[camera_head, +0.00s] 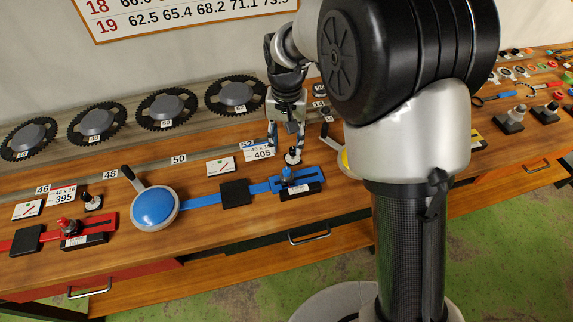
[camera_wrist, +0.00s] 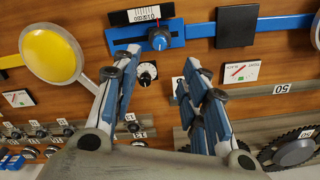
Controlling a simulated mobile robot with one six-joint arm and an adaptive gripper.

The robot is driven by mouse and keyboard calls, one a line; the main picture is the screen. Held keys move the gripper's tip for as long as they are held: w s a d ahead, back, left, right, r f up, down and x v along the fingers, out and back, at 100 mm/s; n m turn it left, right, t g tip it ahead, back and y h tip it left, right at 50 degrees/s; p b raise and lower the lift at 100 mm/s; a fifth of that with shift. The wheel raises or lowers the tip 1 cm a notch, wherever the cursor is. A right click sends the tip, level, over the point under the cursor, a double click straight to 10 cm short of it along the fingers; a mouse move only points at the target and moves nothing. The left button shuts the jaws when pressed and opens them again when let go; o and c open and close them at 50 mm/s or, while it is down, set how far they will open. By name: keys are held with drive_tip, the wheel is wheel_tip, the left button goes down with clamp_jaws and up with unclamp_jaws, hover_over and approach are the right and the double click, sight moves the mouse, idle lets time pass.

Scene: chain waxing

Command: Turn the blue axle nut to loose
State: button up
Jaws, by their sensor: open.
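A small black-and-white dial knob (camera_wrist: 147,73) shows between the fingertips. The label text is too small to read surely.
A blue disc with a lever (camera_head: 155,207) and a black square block (camera_head: 235,193) lie left along the rail. A yellow disc (camera_wrist: 50,57) is on the other side. Several chainrings (camera_head: 236,95) stand at the back. A red fixture (camera_head: 68,228) is far left.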

sight(287, 170)
wheel_tip(287, 170, down, 12)
drive_tip(key=shift+f+b, duration=0.1)
drive_tip(key=shift+b, duration=0.95)
clamp_jaws()
